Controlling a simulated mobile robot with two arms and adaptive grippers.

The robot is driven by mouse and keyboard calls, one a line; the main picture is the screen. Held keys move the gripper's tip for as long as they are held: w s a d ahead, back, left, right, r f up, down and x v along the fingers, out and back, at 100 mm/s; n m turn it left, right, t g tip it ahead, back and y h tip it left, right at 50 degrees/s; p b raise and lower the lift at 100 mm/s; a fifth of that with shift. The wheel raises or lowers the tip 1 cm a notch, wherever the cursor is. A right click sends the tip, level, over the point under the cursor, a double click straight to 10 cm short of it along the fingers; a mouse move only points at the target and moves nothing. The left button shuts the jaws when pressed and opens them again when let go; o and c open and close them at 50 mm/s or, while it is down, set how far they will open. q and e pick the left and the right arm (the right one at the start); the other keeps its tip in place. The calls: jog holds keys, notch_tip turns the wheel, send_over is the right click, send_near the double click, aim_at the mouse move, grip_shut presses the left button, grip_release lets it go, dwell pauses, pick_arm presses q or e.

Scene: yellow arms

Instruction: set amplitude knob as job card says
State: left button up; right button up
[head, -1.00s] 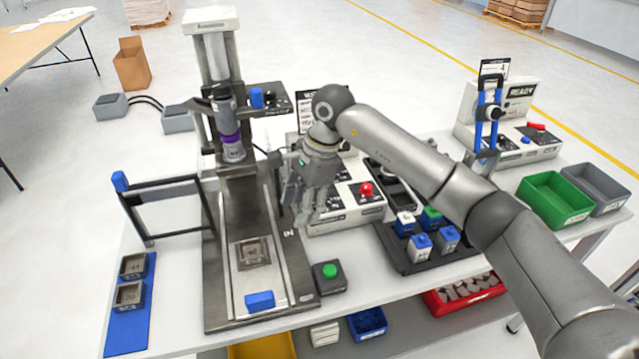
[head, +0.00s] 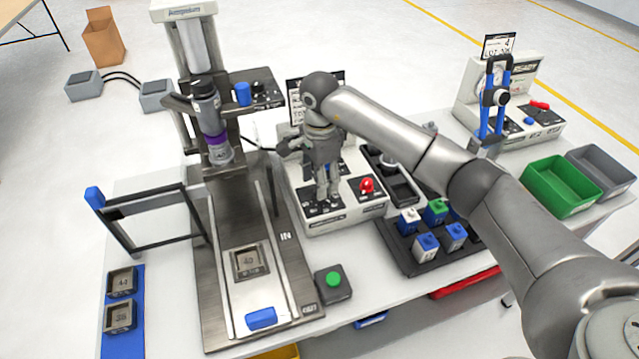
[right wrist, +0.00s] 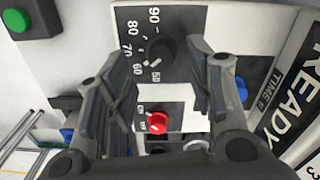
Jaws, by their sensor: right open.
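The amplitude knob (right wrist: 160,52) is a dark round knob on a dark dial plate with white numbers from 50 to 90, in the right wrist view. Its exact pointer setting is too small to read surely. My right gripper (right wrist: 163,85) is open, with one finger left and one right of the knob; I cannot tell whether they touch it. In the head view my right gripper (head: 326,200) points down over the white control box (head: 318,226) and hides the knob. A card (head: 294,100) with dark print stands behind, partly covered by my arm and unreadable.
A red switch (right wrist: 157,122) marked ON and OFF is close to the knob; it also shows in the head view (head: 366,185). A dark tray (head: 428,262) with blue, white and green-topped pieces stands right.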

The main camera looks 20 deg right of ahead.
notch_tip(320, 180, down, 4)
jog(key=shift+r+p, duration=0.15)
jog(key=shift+p, duration=0.2)
jog(key=shift+w, duration=0.1)
jog(key=shift+c, duration=0.8)
jog(key=c, duration=0.9)
pick_arm(q)
jog(key=shift+w+d+r, duration=0.1)
jog(key=shift+w+r, duration=0.2)
jog(key=shift+w, duration=0.25)
jog(key=shift+w+r, duration=0.25)
jog(key=shift+w, duration=0.3)
jog(key=shift+f, duration=0.15)
